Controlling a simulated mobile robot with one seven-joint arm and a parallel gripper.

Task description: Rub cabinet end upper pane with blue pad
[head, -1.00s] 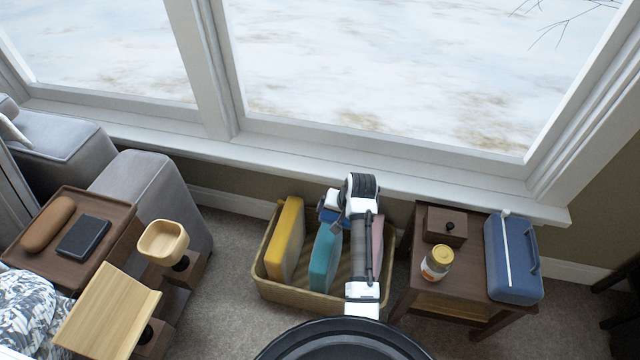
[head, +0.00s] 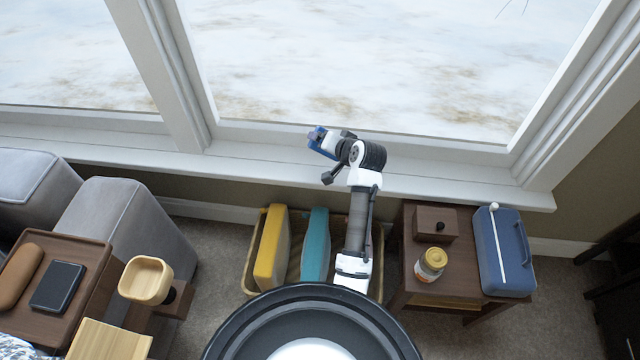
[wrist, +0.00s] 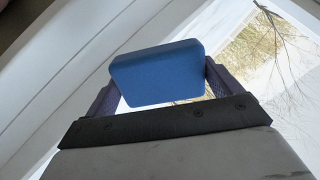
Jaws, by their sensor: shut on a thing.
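My gripper (head: 317,138) is raised in front of the window sill, left of the arm's elbow in the head view. It is shut on the blue pad (wrist: 160,74), which sits between the two fingers in the wrist view. In the head view the pad (head: 318,136) shows only as a small blue patch at the gripper's tip. The large window pane (head: 370,60) fills the background behind it. I cannot tell whether the pad touches the glass or the sill. No cabinet end is clearly recognisable in these views.
Below the arm stands a woven basket (head: 250,262) with a yellow cushion (head: 271,246) and a teal cushion (head: 316,245). Right of it, a brown side table (head: 455,285) carries a jar (head: 431,264), a wooden box (head: 436,224) and a blue case (head: 503,252). A grey sofa (head: 125,225) is left.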

